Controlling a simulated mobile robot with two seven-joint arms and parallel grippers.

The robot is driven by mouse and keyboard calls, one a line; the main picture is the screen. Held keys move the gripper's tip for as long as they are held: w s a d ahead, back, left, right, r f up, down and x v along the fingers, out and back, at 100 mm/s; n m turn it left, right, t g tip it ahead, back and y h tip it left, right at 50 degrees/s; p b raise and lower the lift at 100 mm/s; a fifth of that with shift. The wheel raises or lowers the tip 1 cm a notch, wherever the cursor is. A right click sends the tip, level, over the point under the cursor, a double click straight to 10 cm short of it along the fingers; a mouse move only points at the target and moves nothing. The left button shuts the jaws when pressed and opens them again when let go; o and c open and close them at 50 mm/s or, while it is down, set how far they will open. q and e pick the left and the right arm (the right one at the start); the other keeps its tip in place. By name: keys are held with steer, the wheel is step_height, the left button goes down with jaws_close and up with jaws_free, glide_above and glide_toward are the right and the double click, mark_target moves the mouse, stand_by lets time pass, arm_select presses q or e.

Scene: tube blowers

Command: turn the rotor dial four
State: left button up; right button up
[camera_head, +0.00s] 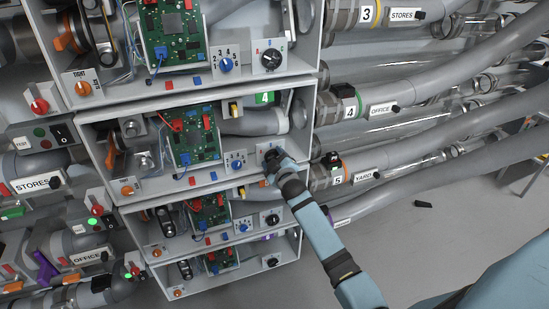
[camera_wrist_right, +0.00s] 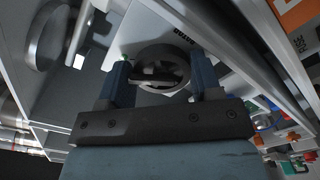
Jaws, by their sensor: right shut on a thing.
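The black dial (camera_head: 273,154) sits on the white front plate at the right end of the box with the green 4 label (camera_head: 265,98). My right gripper (camera_head: 270,170) is at this dial and mostly covers it in the head view. In the right wrist view the round dial (camera_wrist_right: 163,70) lies between the two blue fingers of my right gripper (camera_wrist_right: 160,82), with its bar across the middle. The fingers are closed on the dial. Its pointer setting cannot be read. My left gripper is not in view.
A blue knob (camera_head: 237,164) is close to the left of the dial. The box above has a similar black dial (camera_head: 271,58), and the boxes below have more. Grey tubes (camera_head: 440,145) run off to the right. Grey floor is open at the lower right.

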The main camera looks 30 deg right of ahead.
steer(key=shift+s+a+f, duration=0.1)
steer(key=shift+a+f, duration=0.05)
steer(key=shift+f, duration=0.2)
